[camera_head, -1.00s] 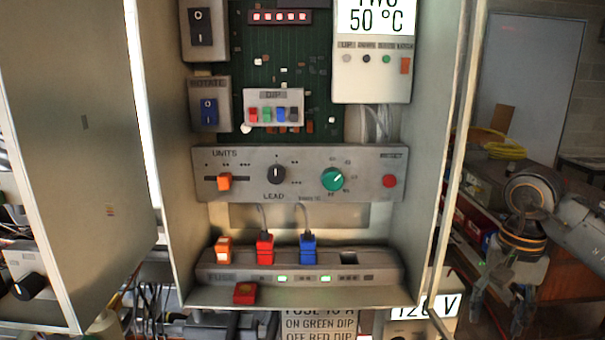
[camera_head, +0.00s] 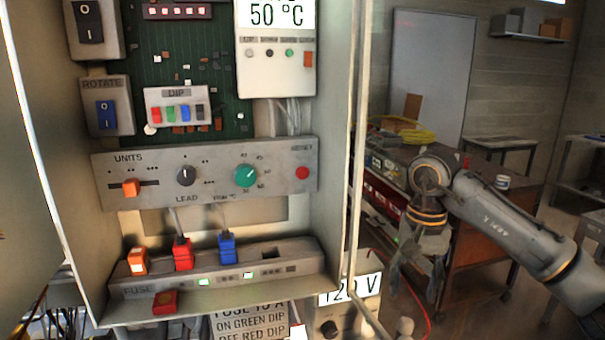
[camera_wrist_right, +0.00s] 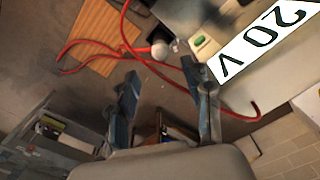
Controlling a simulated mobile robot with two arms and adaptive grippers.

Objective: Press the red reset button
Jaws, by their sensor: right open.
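The red round reset button (camera_head: 302,173) is at the right end of the grey UNITS panel (camera_head: 215,190) inside the open cabinet. A small, hard-to-read label sits above it. My right gripper (camera_head: 413,285) hangs fingers down, right of and lower than the button, outside the cabinet's right wall. Its fingers are apart and empty, and nothing touches the button. The fingers also show spread in the right wrist view (camera_wrist_right: 168,90), with floor and red cables beyond them. The button does not show in that view. My left gripper is not in view.
The cabinet's right wall (camera_head: 337,130) stands between my right gripper and the panel. A 120 V display box (camera_head: 345,290) is low beside the gripper. A green knob (camera_head: 245,176), a fuse strip (camera_head: 225,280) and a red block (camera_head: 164,301) are nearby.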

